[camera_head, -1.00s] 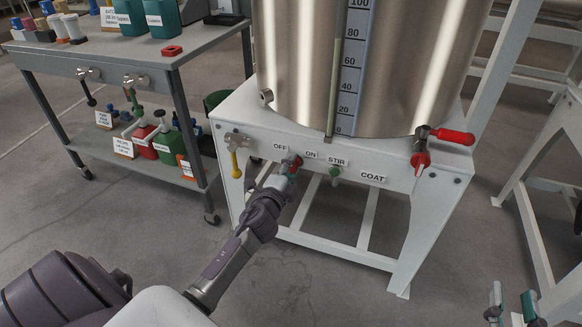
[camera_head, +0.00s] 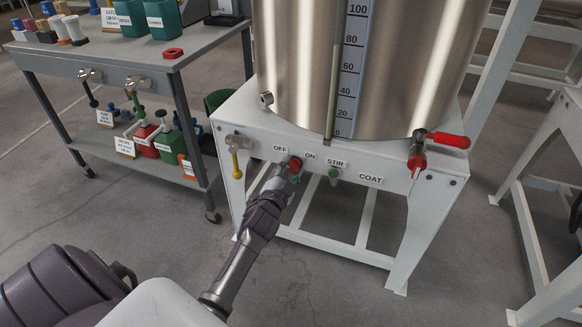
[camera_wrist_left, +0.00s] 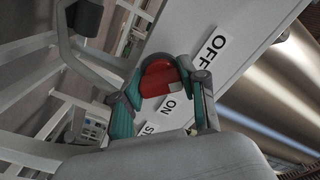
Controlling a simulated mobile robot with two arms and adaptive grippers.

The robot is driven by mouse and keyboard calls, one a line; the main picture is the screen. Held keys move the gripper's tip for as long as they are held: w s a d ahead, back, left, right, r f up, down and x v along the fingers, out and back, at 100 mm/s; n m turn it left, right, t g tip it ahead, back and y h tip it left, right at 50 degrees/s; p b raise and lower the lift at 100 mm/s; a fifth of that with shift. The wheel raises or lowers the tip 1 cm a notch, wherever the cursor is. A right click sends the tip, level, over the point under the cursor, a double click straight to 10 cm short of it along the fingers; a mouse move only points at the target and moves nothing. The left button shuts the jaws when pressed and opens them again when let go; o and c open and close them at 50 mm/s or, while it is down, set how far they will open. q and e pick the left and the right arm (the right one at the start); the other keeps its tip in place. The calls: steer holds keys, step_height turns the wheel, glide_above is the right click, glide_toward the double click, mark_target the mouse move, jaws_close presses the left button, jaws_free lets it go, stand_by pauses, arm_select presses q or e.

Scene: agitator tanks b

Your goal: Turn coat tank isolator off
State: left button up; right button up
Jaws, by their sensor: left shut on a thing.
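The coat tank isolator is a red rotary knob (camera_head: 296,163) on the white front rail, between the OFF label (camera_head: 280,149) and the ON label (camera_head: 310,156). My left gripper (camera_head: 288,171) reaches it from below and is shut on it. In the left wrist view the red knob (camera_wrist_left: 160,78) sits between the two green-padded fingers (camera_wrist_left: 164,100), with the OFF label above right and the ON label below. The COAT label (camera_head: 370,179) is further right on the rail. The knob's pointing direction is partly hidden by the fingers. My right gripper is not in view.
A green stir button (camera_head: 335,174) is right of the knob under the STIR label. A red-handled valve (camera_head: 440,139) is at the right and a yellow-handled valve (camera_head: 236,160) at the left. The steel tank (camera_head: 400,70) stands above; a grey cart (camera_head: 110,58) is at left.

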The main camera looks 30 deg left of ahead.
arm_select(q)
steer(key=shift+f, duration=0.1)
stand_by(0.4)
steer(key=o, duration=1.2)
steer(key=shift+c, duration=0.2)
steer(key=shift+s, duration=0.15)
steer(key=v, duration=1.1)
steer(key=shift+s, duration=0.4)
